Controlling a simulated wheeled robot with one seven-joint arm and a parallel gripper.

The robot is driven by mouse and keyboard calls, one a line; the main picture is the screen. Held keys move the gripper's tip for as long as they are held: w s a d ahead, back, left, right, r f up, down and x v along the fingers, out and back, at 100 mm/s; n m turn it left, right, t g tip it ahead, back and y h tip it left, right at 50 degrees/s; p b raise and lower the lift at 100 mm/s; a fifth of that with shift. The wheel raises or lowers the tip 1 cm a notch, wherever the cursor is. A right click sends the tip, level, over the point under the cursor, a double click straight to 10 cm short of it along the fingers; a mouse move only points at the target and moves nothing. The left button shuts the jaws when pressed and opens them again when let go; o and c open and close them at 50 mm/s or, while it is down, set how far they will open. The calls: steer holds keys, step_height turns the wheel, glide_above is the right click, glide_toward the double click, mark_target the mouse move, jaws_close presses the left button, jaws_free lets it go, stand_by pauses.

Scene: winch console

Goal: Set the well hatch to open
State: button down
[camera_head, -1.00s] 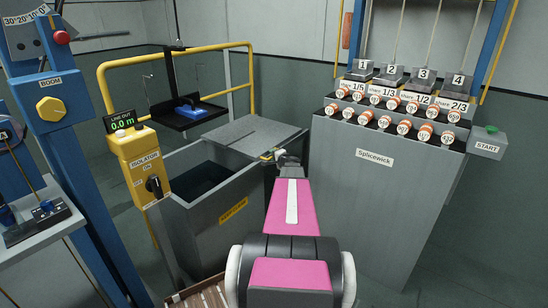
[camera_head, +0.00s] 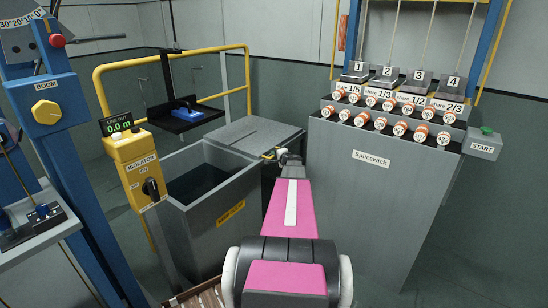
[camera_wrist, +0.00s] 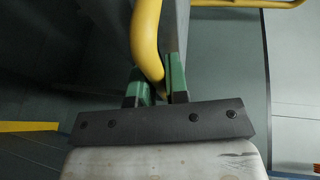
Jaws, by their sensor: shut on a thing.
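The well is a grey box with a yellow label (camera_head: 231,213) on its front. Its grey hatch lid (camera_head: 240,130) lies flat over the back right part, and the front left part is a dark opening (camera_head: 197,180). A yellow handle is at the lid's right edge. My gripper (camera_head: 272,156) is at that handle, with its fingers small and partly hidden in the head view. In the wrist view the green-tipped fingers of my gripper (camera_wrist: 156,84) are closed around the curved yellow handle (camera_wrist: 146,45).
The grey Splicewick console (camera_head: 385,190) stands close to the right of my arm. The yellow isolator box (camera_head: 133,170) and blue boom post (camera_head: 48,130) are on the left. A yellow rail (camera_head: 175,55) runs behind the well.

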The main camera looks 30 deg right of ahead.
steer(key=c, duration=1.1)
jaws_free()
steer(key=shift+w+d, duration=0.15)
steer(key=shift+d, duration=0.1)
steer(key=shift+c, duration=0.2)
steer(key=s+r, duration=0.2)
steer(key=s, duration=0.8)
steer(key=shift+s, duration=0.35)
